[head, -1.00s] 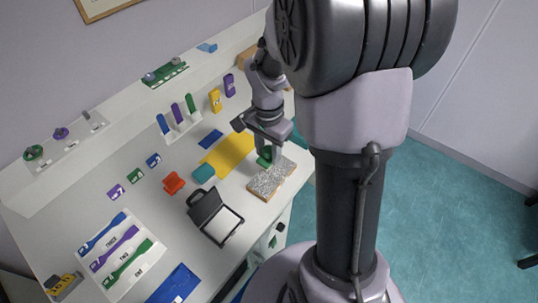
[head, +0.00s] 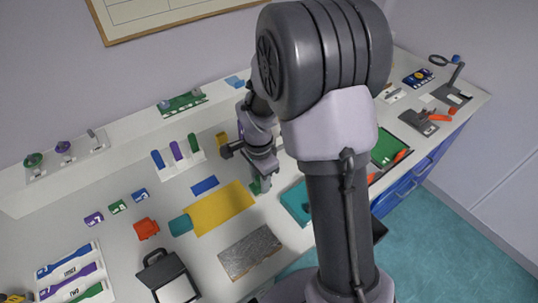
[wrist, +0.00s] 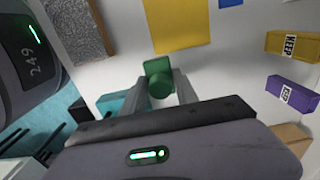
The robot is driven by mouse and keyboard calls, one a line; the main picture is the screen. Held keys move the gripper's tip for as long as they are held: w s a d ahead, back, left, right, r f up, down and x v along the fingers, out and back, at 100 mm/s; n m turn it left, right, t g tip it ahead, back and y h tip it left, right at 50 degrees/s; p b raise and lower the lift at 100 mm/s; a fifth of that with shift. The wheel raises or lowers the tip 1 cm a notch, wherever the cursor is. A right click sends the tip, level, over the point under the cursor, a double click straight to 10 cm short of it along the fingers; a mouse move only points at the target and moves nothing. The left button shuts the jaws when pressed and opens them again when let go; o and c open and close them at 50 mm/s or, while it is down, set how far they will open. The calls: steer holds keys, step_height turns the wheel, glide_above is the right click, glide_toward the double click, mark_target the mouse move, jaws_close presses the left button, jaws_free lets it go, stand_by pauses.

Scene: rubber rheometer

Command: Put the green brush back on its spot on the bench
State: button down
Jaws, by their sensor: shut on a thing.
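My gripper (head: 262,186) is shut on the green brush (head: 255,188) and holds it close to the bench top, just right of the yellow mat (head: 221,208). In the wrist view my gripper (wrist: 160,86) has its two fingers on either side of the green brush (wrist: 158,78), whose rounded green end faces the camera. The fingers and arm hide part of the brush in the head view. I cannot tell whether the brush touches the white bench (head: 125,232). I cannot make out a marked spot for the brush.
A grey speckled board (head: 250,252) lies in front of the yellow mat. A teal block (head: 181,226) and a blue piece (head: 204,185) lie by the mat's left side. A teal tray (head: 296,204) is right of my gripper. A black case (head: 163,272) stands open at front left.

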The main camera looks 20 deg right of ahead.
steer(key=w+d, duration=0.2)
steer(key=w, duration=0.2)
steer(key=w+d+f+b, duration=0.1)
steer(key=w+d, duration=0.1)
steer(key=w, duration=0.2)
steer(key=w+d, duration=0.2)
steer(key=w, duration=0.2)
steer(key=shift+w+d+f+b, duration=0.1)
steer(key=shift+d+f+b, duration=0.2)
steer(key=shift+d+b, duration=0.1)
step_height(320, 180, down, 3)
steer(key=shift+f+b, duration=0.15)
steer(key=shift+b, duration=0.55)
steer(key=shift+f, duration=0.2)
steer(key=c, duration=0.9)
jaws_free()
steer(key=shift+c, duration=0.2)
steer(key=shift+r, duration=0.1)
